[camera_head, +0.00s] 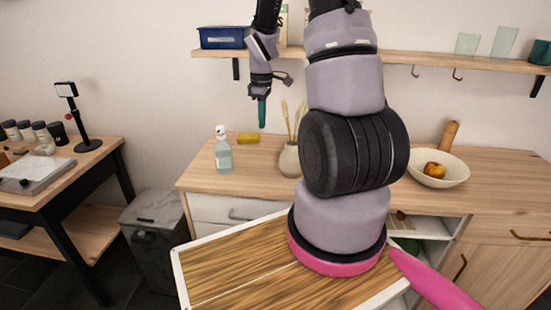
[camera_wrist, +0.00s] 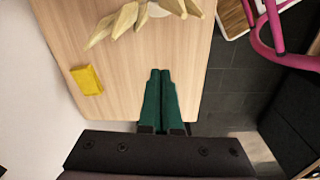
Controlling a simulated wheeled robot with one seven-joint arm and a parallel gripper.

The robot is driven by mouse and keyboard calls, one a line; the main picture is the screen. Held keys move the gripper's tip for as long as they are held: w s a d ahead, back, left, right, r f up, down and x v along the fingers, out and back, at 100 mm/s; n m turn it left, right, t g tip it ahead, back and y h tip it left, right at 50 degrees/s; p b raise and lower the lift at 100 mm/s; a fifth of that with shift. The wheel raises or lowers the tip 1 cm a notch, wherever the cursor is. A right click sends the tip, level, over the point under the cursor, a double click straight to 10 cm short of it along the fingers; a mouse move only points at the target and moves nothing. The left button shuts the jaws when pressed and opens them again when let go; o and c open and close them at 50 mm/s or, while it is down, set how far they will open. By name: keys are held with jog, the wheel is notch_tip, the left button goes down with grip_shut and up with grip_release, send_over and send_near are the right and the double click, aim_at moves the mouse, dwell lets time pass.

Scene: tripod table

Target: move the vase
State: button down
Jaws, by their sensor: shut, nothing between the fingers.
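The vase (camera_head: 289,161) is a beige, rounded pot with dried stems, standing upright on the wooden counter (camera_head: 200,182). My arm hides its right side in the head view. In the wrist view the pale stems (camera_wrist: 128,20) fan out at the top edge, and only a little of the whitish vase (camera_wrist: 158,9) shows between them. My gripper (camera_head: 262,125) has green fingers and hangs above the counter, left of the vase and apart from it. In the wrist view my gripper (camera_wrist: 160,72) has its fingers together, with nothing between them.
A spray bottle (camera_head: 223,156) and a yellow block (camera_head: 248,139) stand left of the vase; the block also shows in the wrist view (camera_wrist: 87,80). A bowl (camera_head: 452,175) with fruit is at right. A shelf (camera_head: 410,59) runs above. Counter between block and stems is bare.

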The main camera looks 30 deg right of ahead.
jog(key=shift+n+g, duration=0.3)
jog(key=shift+n, duration=0.5)
jog(key=f, duration=0.9)
jog(key=d+f, duration=0.1)
jog(key=f, duration=0.4)
jog(key=shift+w, duration=0.15)
jog(key=d, duration=0.1)
jog(key=s+d, duration=0.1)
jog(key=shift+s+d+f, duration=0.3)
jog(key=shift+s+d, duration=0.3)
jog(key=shift+d, duration=0.05)
jog(key=s+d, duration=0.5)
jog(key=d, duration=0.3)
jog(key=s+d, duration=0.5)
jog(key=d, duration=0.2)
jog(key=s+d, duration=0.5)
jog(key=d, duration=0.3)
jog(key=shift+s+d, duration=0.3)
jog(key=shift+d, duration=0.05)
